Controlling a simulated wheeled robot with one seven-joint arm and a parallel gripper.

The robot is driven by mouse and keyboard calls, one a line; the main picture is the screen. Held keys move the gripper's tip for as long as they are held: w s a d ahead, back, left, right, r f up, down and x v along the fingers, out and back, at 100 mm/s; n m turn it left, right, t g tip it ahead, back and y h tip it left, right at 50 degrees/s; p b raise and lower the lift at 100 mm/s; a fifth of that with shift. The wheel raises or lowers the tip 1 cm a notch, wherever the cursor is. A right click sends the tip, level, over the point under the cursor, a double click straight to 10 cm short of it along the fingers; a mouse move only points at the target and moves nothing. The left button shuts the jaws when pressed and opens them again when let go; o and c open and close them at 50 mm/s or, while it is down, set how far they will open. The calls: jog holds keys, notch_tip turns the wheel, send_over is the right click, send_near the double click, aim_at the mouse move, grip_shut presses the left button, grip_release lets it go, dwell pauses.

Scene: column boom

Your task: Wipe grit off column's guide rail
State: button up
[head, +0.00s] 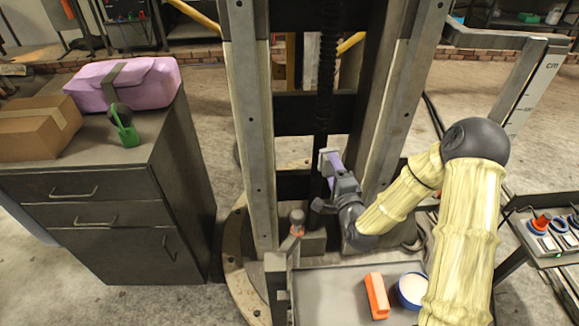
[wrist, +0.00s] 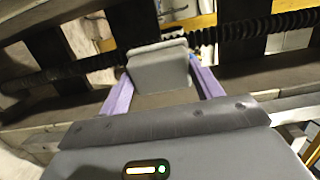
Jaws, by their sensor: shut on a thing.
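The column shows in the head view as two tall grey uprights, left (head: 247,130) and right (head: 392,110), with pale rail strips along their inner edges. My gripper (head: 331,163) is between the uprights, nearer the right one. In the wrist view, its two purple fingers (wrist: 160,80) are shut on a grey block (wrist: 158,66), which also shows in the head view (head: 325,158). The block is near a black ribbed shaft (head: 327,70). I cannot tell whether it touches anything on the column. No grit can be made out on the rails.
A grey tray (head: 335,310) below my arm holds an orange block (head: 377,296) and a blue-rimmed round container (head: 411,291). A drawer cabinet (head: 110,215) with a pink case (head: 122,83) stands left. A measuring post (head: 535,85) and a side shelf (head: 560,262) are at right.

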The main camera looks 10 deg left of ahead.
jog(key=d+f+m+t+h, duration=0.1)
jog(key=d+h, duration=0.3)
jog(key=d, duration=0.5)
jog(key=d+f+m+h, duration=0.3)
jog(key=d+m, duration=0.1)
jog(key=d, duration=0.5)
jog(key=shift+w+t+h, duration=0.15)
jog(key=shift+t+h, duration=0.25)
